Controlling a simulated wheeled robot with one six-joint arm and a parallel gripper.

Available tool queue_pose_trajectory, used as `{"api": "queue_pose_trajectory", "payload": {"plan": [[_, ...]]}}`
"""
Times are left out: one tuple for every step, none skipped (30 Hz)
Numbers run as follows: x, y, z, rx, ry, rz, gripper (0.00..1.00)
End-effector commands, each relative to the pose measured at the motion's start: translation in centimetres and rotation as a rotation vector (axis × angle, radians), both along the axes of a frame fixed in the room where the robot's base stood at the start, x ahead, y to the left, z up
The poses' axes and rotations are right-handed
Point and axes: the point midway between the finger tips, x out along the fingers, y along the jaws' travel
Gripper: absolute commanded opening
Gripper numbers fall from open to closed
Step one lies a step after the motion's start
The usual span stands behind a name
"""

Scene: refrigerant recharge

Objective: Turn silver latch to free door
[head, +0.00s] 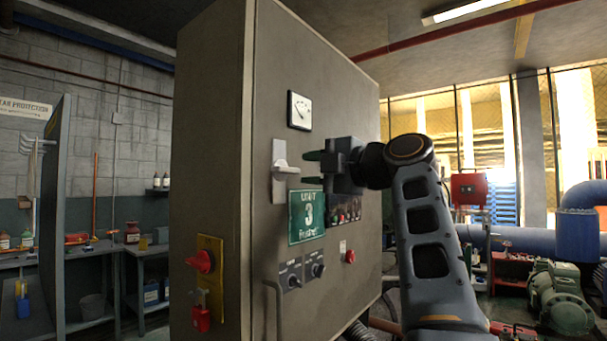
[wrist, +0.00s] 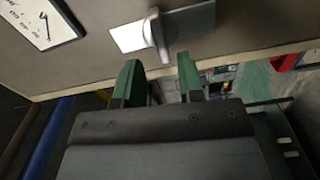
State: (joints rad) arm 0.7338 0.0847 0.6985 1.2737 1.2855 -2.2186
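The silver latch (head: 283,168) is a light metal plate with a raised handle on the door (head: 330,85) of the tall grey-brown cabinet. The door looks closed. In the wrist view the latch (wrist: 162,30) lies just beyond my fingertips, with its handle standing out from the plate. My gripper (head: 312,168) is just right of the latch in the head view. Its two green fingers (wrist: 160,75) are apart with nothing between them. They do not appear to touch the latch.
A gauge (head: 299,110) is above the latch. A red rotary switch on a yellow plate (head: 208,262) with a red padlock (head: 201,318) is on the cabinet's left side. Knobs (head: 291,275) and a red button (head: 350,256) sit lower.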

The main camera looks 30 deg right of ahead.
Motion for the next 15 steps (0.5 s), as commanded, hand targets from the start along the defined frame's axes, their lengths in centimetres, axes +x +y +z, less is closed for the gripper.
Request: {"api": "queue_pose_trajectory", "payload": {"plan": [[-0.5,-0.3,-0.1,-0.002,-0.001,-0.003,0.35],[-0.8,-0.4,-0.1,-0.002,0.000,-0.004,0.35],[-1.2,-0.6,-0.1,-0.002,0.000,-0.004,0.35],[-1.5,-0.7,-0.1,-0.001,0.000,-0.003,0.35],[-1.8,-0.9,-0.1,-0.001,0.000,-0.004,0.35],[-2.1,-1.0,-0.1,-0.001,0.000,-0.004,0.35],[-2.4,-1.2,-0.1,-0.001,0.000,-0.004,0.35],[-2.7,-1.3,-0.1,-0.001,0.000,-0.003,0.35],[-3.1,-1.4,-0.1,-0.002,0.000,-0.003,0.35],[-3.4,-1.6,-0.1,-0.001,0.000,-0.004,0.35],[-3.6,-1.7,-0.1,-0.001,0.000,-0.003,0.35],[-3.9,-1.8,-0.1,-0.001,0.001,-0.003,0.35],[-4.1,-1.9,-0.1,-0.001,0.001,-0.003,0.35],[-4.3,-2.0,-0.1,-0.001,0.000,-0.003,0.35],[-4.5,-2.1,0.0,0.000,0.000,-0.002,0.35]]}}
